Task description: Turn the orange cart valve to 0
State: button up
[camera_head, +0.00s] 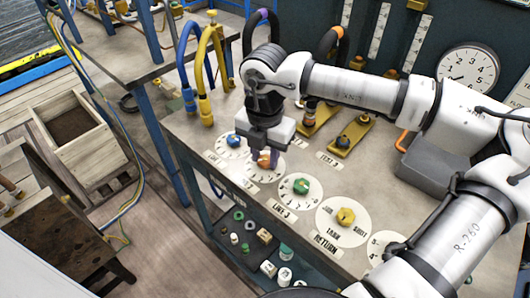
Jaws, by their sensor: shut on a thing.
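The orange valve knob (265,159) sits on a round white dial plate (270,177) on the grey bench top. My gripper (266,155) points down over it and is shut on the knob. The gripper body hides much of the knob and part of the dial. I cannot read the knob's pointer or the dial marks at this size.
A blue knob (233,140) is close behind left, and a green knob (301,186) and a yellow knob (345,216) are at the front right. Blue and yellow hoses (205,70) rise at the back left. Brass fittings (347,140) and a grey block (428,168) lie to the right.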

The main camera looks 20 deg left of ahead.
jog(key=shift+f, duration=0.1)
jog(key=shift+f+n+b, duration=0.1)
jog(key=shift+n+b, duration=0.9)
jog(key=shift+b, duration=0.25)
jog(key=n+b, duration=0.5)
jog(key=n, duration=0.2)
jog(key=n+b, duration=0.1)
jog(key=n, duration=0.2)
jog(key=shift+n, duration=0.3)
jog(key=n, duration=0.2)
jog(key=n+b, duration=0.1)
jog(key=n, duration=0.2)
jog(key=shift+r+n, duration=0.2)
jog(key=shift+n, duration=0.1)
jog(key=n+b, duration=0.1)
jog(key=n, duration=0.4)
jog(key=shift+n, duration=0.3)
